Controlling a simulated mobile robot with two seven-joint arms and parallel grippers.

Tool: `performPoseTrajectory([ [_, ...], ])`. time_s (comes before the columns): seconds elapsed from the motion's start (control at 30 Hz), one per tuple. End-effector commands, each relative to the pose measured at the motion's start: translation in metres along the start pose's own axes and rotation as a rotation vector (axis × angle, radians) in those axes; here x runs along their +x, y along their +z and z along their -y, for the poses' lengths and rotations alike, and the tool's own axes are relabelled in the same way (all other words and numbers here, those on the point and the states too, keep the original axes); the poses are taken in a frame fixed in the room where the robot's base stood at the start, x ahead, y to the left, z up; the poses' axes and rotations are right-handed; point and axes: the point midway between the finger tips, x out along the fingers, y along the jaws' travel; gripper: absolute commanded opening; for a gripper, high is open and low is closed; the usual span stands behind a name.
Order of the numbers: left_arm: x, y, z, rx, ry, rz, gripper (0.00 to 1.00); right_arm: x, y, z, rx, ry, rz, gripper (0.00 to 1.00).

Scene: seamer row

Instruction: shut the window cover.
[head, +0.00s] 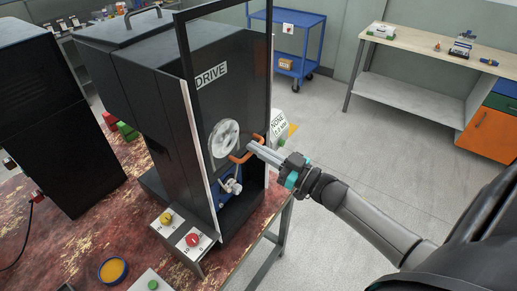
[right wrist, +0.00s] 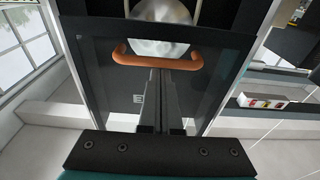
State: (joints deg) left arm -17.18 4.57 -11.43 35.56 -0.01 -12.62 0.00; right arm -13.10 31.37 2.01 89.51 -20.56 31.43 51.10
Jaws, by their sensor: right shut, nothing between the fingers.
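The window cover (head: 263,60) is a dark-framed clear pane on the front of the black machine, its frame rising above the machine's body. An orange bar handle (head: 236,158) sits low on it, in front of a pale round disc. Below the handle, the opening with a blue fixture is uncovered. My left gripper is not in view.
A control box with yellow and red buttons (head: 180,230) stands in front of the machine on a worn red table (head: 60,235). Another black machine (head: 35,110) is at left. A blue cart (head: 299,42) and workbench (head: 440,52) stand behind. Open floor lies right.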

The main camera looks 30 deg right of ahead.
Motion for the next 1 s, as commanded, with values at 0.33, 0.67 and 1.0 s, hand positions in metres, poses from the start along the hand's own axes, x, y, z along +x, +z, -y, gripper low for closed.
performPoseTrajectory([
  [0.33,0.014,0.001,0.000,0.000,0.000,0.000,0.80,-0.002,0.018,-0.001,-0.001,0.001,0.002,0.00],
  [0.67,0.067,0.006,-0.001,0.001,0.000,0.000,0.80,-0.012,0.090,-0.001,0.000,0.002,0.004,0.00],
  [1.0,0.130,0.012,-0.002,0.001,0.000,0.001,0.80,-0.022,0.172,0.000,0.001,0.002,0.005,0.00],
])
